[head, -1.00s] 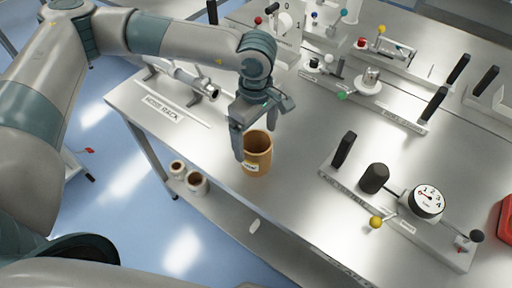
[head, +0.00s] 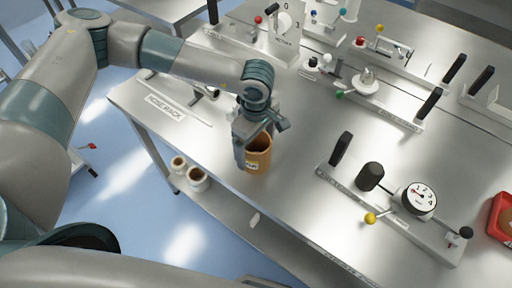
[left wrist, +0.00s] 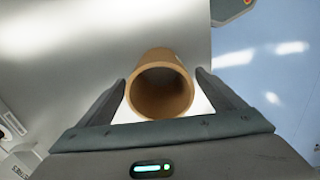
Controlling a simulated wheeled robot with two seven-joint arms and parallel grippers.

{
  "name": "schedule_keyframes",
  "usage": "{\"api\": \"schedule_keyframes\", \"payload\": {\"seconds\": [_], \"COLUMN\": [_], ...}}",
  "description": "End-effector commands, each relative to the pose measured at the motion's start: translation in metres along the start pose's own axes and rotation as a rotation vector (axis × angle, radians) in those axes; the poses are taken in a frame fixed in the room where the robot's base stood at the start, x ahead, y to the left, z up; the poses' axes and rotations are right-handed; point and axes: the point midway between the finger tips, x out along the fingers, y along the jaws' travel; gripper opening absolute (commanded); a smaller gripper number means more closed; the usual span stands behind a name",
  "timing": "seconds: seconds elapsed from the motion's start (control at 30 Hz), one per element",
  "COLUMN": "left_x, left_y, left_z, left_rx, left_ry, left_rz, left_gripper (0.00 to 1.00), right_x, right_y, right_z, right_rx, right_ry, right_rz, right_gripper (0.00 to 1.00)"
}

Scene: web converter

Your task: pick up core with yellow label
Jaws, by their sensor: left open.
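The brown cardboard core (head: 258,158) stands upright on the metal table near its front left edge. A small pale yellowish label (head: 252,165) shows on its side in the head view. My left gripper (head: 250,150) is at the core from above, open, with one finger at the core's left side; the other finger is partly hidden in the head view. In the left wrist view the core (left wrist: 160,84) lies between the two open fingers, with its hollow end facing the camera. Gaps show between the core and the fingers. My right gripper is not in view.
The metal table (head: 290,150) has free room right of the core. A core rack plate (head: 165,107) lies to the left. A fixture with a dial (head: 419,199) and knobs stands at right, near a red bin (head: 500,218).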

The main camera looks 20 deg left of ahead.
Motion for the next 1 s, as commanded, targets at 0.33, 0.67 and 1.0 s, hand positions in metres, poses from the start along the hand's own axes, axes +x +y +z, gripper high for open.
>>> {"api": "schedule_keyframes", "payload": {"seconds": [0.33,0.67,1.0], "left_x": [0.025,0.025,0.025], "left_y": [0.0,0.0,0.0], "left_z": [0.0,0.0,0.0], "left_rx": [0.0,0.0,0.0], "left_ry": [0.001,0.001,0.001], "left_rz": [0.0,0.0,0.0], "left_gripper": [0.89,0.89,0.43], "right_x": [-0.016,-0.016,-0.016], "right_y": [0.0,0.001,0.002], "right_z": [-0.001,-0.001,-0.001], "right_rx": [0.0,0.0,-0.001], "right_ry": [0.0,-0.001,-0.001], "right_rz": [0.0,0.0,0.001], "right_gripper": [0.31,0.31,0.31]}}
